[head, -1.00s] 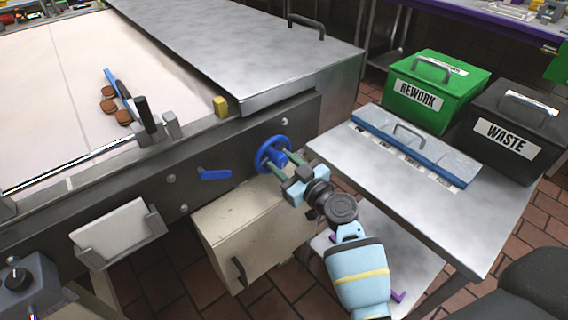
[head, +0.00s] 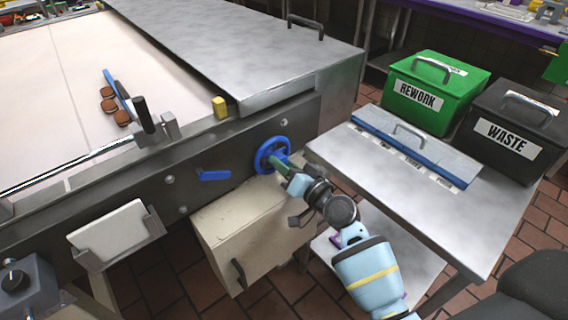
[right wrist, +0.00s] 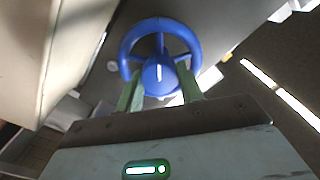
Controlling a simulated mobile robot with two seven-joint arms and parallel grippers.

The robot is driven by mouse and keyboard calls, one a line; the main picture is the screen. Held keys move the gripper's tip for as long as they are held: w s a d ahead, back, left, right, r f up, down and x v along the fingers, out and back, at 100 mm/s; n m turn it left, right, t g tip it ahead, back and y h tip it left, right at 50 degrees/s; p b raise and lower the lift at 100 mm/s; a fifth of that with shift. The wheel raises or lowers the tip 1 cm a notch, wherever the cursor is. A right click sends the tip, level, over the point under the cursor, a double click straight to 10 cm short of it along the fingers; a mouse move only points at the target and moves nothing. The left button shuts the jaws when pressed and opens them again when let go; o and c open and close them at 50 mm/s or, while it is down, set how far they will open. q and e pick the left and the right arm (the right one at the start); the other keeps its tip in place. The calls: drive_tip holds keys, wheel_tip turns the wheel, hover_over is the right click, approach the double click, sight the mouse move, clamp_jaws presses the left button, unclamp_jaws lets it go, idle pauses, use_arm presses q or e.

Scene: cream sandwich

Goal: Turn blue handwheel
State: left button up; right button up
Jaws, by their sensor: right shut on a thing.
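The blue handwheel (head: 272,153) is mounted on the dark side panel of the conveyor machine, right of the blue lever. It also shows in the right wrist view (right wrist: 160,26), with a rim, spokes and a hub. My right gripper (head: 280,163) is at the wheel's hub. In the right wrist view its two green fingers (right wrist: 162,88) are on either side of the hub and shut on it. The gripper is rolled so that one finger partly hides the other in the head view. My left gripper is not in view.
A blue lever (head: 214,175) sits left of the wheel. A cream box (head: 245,225) with a handle is below it. A steel table (head: 480,225) with a blue-edged lid stands to the right. Green rework (head: 432,115) and dark waste (head: 500,155) bins stand behind it.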

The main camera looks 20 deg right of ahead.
drive_tip(key=m, duration=0.4)
drive_tip(key=shift+m+p, duration=0.3)
drive_tip(key=shift+p, duration=0.05)
drive_tip(key=m+p, duration=0.1)
drive_tip(key=m, duration=0.3)
drive_tip(key=shift+m, duration=0.3)
drive_tip(key=m+p, duration=0.1)
drive_tip(key=m, duration=0.5)
drive_tip(key=m+p, duration=0.1)
drive_tip(key=m, duration=0.3)
drive_tip(key=shift+m, duration=0.3)
drive_tip(key=shift+p, duration=0.3)
drive_tip(key=o, duration=1)
drive_tip(key=shift+f, duration=0.1)
